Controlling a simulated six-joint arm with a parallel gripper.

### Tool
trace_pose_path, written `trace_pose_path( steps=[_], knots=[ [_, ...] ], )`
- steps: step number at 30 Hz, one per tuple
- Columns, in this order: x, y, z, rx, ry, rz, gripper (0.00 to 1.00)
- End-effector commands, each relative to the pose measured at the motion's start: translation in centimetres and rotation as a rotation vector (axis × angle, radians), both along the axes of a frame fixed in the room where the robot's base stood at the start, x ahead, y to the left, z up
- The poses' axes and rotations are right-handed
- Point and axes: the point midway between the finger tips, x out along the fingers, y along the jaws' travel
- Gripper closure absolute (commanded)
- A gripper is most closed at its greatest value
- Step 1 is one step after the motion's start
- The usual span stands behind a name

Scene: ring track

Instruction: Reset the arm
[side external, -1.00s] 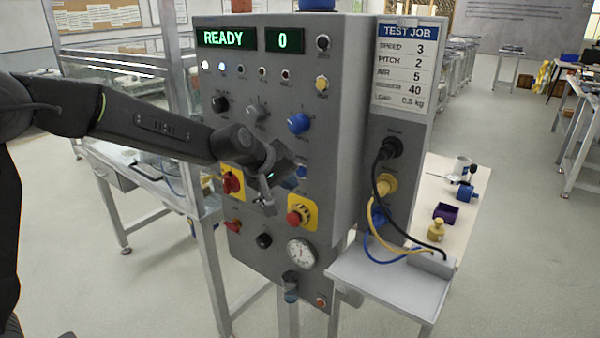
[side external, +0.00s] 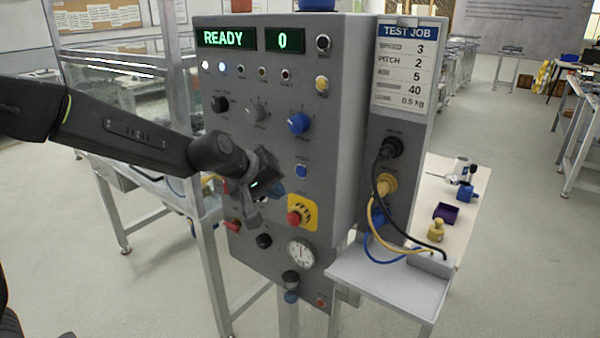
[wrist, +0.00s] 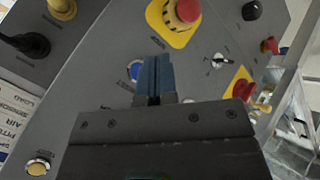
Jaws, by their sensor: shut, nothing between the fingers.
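My gripper (side external: 277,195) is shut and empty in front of the grey control panel (side external: 265,90). In the wrist view its blue fingertips (wrist: 153,60) are together, with panel showing around them. A red emergency-stop button (side external: 295,217) on a yellow plate is just right of and below the gripper in the side view. It also shows ahead of the fingertips in the wrist view (wrist: 187,11). A blue push button (side external: 301,171) is to the upper right of the gripper, and one shows beside the fingers in the wrist view (wrist: 135,71). The green display (side external: 226,38) reads READY and the counter (side external: 285,40) reads 0.
A blue knob (side external: 298,123) and black knobs stick out of the panel. A red rotary switch is partly hidden behind my gripper. Cables (side external: 378,215) loop from sockets on the panel's right side. A grey shelf (side external: 390,285) stands below them. Space left of the panel is partly taken by a frame table.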

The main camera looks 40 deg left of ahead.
Motion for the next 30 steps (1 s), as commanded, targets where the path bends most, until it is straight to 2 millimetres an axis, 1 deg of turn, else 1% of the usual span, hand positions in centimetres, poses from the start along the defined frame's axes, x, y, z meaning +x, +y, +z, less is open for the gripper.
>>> trace_pose_path(
  steps=[4,6,8,10,11,14,15,16,17,18,20,21,24,27,30],
  knots=[
    [0.0,0.0,0.0,0.001,0.000,-0.001,1.00],
    [-0.4,0.0,0.4,0.007,-0.001,-0.014,1.00],
    [-1.3,-0.1,1.0,0.023,-0.001,-0.041,1.00],
    [-3.1,-0.2,2.1,0.057,0.000,-0.094,1.00],
    [-4.1,-0.3,2.6,0.077,0.002,-0.125,1.00],
    [-8.4,-0.3,4.2,0.163,0.015,-0.241,1.00],
    [-10.4,-0.2,4.6,0.204,0.023,-0.291,1.00],
    [-11.8,-0.1,4.8,0.236,0.030,-0.326,1.00],
    [-13.2,0.0,5.0,0.267,0.039,-0.359,1.00],
    [-15.1,0.2,5.1,0.311,0.050,-0.402,1.00],
    [-17.9,0.7,5.1,0.377,0.070,-0.462,1.00],
    [-19.7,1.0,5.0,0.419,0.085,-0.499,1.00],
    [-23.6,1.9,4.4,0.516,0.124,-0.573,1.00],
    [-26.4,2.7,3.7,0.590,0.160,-0.622,1.00],
    [-28.2,3.3,3.2,0.636,0.186,-0.651,1.00]
  ],
)
